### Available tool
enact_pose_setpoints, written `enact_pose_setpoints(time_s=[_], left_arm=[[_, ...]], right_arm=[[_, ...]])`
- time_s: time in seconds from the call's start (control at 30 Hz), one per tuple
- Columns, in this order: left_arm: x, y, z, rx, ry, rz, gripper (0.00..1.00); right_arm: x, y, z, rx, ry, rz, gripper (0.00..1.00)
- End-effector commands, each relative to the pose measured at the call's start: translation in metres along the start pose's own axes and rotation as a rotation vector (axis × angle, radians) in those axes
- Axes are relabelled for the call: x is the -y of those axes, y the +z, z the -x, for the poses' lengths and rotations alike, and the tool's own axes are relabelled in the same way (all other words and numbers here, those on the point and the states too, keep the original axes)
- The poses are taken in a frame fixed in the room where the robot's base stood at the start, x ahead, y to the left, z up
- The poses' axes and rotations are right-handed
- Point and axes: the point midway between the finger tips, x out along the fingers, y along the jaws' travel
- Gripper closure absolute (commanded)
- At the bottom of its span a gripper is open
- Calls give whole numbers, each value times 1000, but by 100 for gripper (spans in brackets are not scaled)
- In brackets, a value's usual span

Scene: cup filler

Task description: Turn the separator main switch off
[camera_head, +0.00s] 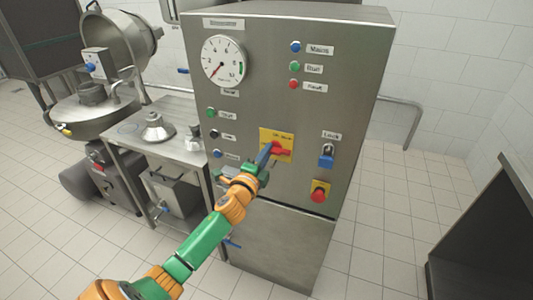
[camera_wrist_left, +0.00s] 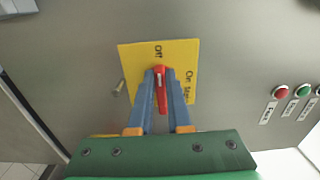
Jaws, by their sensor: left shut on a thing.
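The separator main switch is a red handle (camera_head: 280,150) on a yellow plate (camera_head: 287,134) on the steel cabinet's front. In the left wrist view the red handle (camera_wrist_left: 161,97) stands between blue fingers on the yellow plate (camera_wrist_left: 135,62). Its white-marked end points toward the "Off" label; "On" is at the plate's right side there. My left gripper (camera_head: 268,151) is shut on the handle, and its fingers (camera_wrist_left: 161,85) flank it in the wrist view. The fingers hide part of the handle and plate. My right gripper is not in view.
A padlock (camera_head: 327,155) and a red emergency button (camera_head: 319,195) are right of the switch. Indicator lights and a gauge (camera_head: 223,61) are on the cabinet (camera_head: 350,80). A steel table (camera_head: 180,158) stands left.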

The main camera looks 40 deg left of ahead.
Motion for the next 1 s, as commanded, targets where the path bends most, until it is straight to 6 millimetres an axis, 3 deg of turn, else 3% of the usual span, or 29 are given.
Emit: enact_pose_setpoints(time_s=[0.27, 0.3, 0.4, 0.73, 1.0], left_arm=[[1, 0, 0, 0, -1, 3, 100], [1, 0, 0, 0, -1, 3, 76], [0, 0, 0, 0, -1, 2, 54], [0, 0, 4, -1, 0, 1, 54], [-2, -1, 52, -3, 1, 1, 54]], right_arm=[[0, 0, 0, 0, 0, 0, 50], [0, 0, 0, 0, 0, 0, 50], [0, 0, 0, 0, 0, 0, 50], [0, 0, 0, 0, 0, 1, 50], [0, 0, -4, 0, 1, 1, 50]])
